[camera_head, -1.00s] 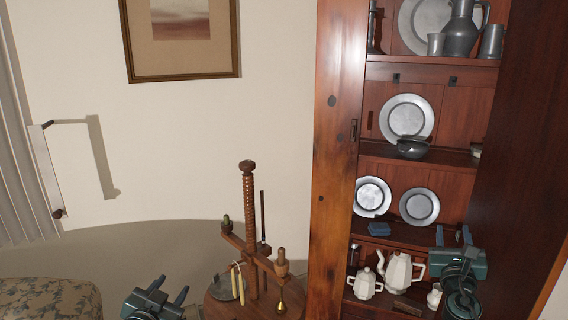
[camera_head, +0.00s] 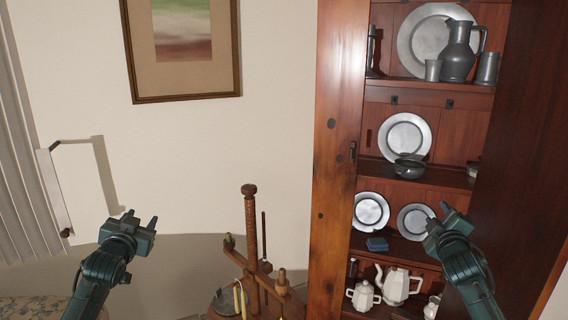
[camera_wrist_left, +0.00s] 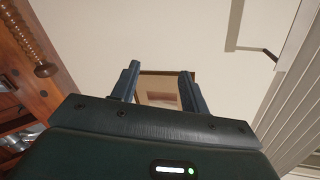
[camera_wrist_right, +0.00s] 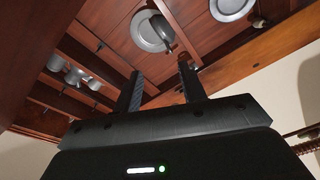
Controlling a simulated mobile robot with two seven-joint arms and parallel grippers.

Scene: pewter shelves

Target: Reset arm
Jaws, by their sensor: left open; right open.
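My left gripper (camera_head: 141,220) is raised in front of the pale wall, left of the wooden candle stand. It is open and empty, and its two fingers stand apart in the left wrist view (camera_wrist_left: 160,85). My right gripper (camera_head: 436,217) is raised in front of the lower shelves of the wooden cabinet (camera_head: 338,150). It is open, with nothing between its fingers in the right wrist view (camera_wrist_right: 160,85). In the head view its tips overlap the shelf with the leaning plates; I cannot tell the gap between them.
The cabinet shelves hold pewter plates (camera_head: 405,136), a pewter jug (camera_head: 458,52), a blue object (camera_head: 377,244) and white teapots (camera_head: 397,286). The wooden candle stand (camera_head: 251,235) rises between my arms. A framed picture (camera_head: 184,97) hangs on the wall.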

